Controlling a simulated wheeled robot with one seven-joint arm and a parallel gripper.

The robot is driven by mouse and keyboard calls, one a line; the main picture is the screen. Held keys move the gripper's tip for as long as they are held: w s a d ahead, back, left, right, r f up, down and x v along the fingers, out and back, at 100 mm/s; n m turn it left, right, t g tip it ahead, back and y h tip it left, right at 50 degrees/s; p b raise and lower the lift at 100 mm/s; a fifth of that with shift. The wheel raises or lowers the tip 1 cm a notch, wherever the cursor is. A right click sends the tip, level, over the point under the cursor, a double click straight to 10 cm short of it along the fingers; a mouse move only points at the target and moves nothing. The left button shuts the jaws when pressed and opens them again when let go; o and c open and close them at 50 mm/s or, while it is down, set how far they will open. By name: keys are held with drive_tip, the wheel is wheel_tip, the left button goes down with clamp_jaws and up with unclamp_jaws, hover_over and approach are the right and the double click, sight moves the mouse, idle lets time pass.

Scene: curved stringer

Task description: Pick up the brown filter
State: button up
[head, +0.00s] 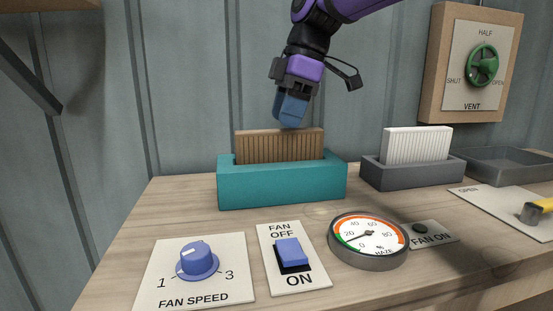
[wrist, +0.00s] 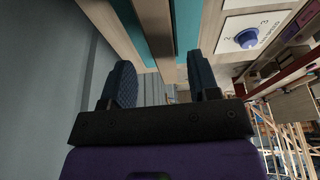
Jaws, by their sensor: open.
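The brown filter (head: 278,147) is a ribbed upright block standing in a teal holder (head: 280,187) in the head view. Its upper part shows above the holder's rim. My gripper (head: 289,120) is just above the filter's top edge, near its middle, pointing down. In the wrist view my gripper (wrist: 161,62) has its two dark blue fingers spread apart with nothing held. The filter shows there as a brown strip (wrist: 155,28) between the fingers, with the teal holder (wrist: 187,25) beside it. Whether the fingertips touch the filter cannot be told.
A white filter (head: 417,145) stands in a grey holder (head: 412,173) to the right, by an empty grey tray (head: 510,165). A fan speed knob (head: 198,261), fan switch (head: 292,255) and haze gauge (head: 368,240) are in front. A vent wheel (head: 482,65) is on the wall.

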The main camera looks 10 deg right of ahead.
sight(281, 130)
drive_tip(key=shift+s+x, duration=0.2)
drive_tip(key=shift+x, duration=2.65)
drive_tip(key=shift+a, duration=0.1)
drive_tip(key=shift+c, duration=0.2)
clamp_jaws()
